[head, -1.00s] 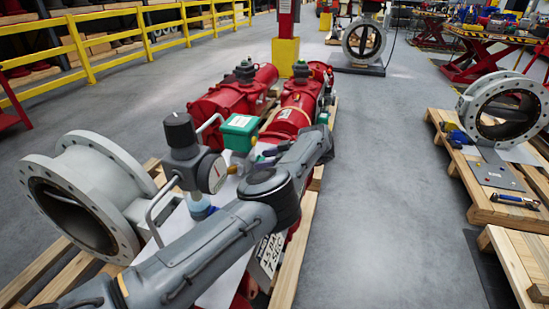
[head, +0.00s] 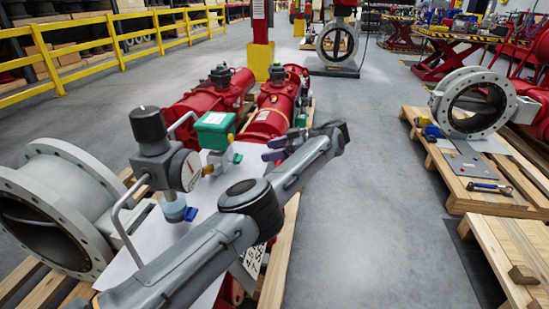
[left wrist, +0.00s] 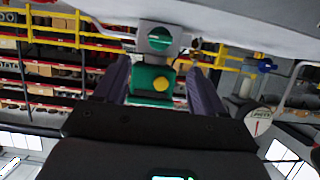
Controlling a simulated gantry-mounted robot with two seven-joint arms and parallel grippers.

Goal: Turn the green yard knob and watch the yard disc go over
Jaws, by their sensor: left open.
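A small green knob (head: 237,158) shows on the side of that block facing my gripper. In the left wrist view, which is upside down, the knob (left wrist: 160,38) shows as a green round on the grey block, beside the green box (left wrist: 143,82) with its yellow button. My left gripper (head: 273,149) is open and empty, right of the knob and apart from it. Its two purple fingers (left wrist: 157,68) frame the box in the wrist view. I cannot make out the yard disc. My right gripper is out of view.
A dark-capped regulator (head: 148,128) with a round gauge (head: 188,171) and a bent grey handle stands left of the green box. Red actuator cylinders (head: 270,105) lie behind. A grey flanged valve body (head: 60,205) is at left.

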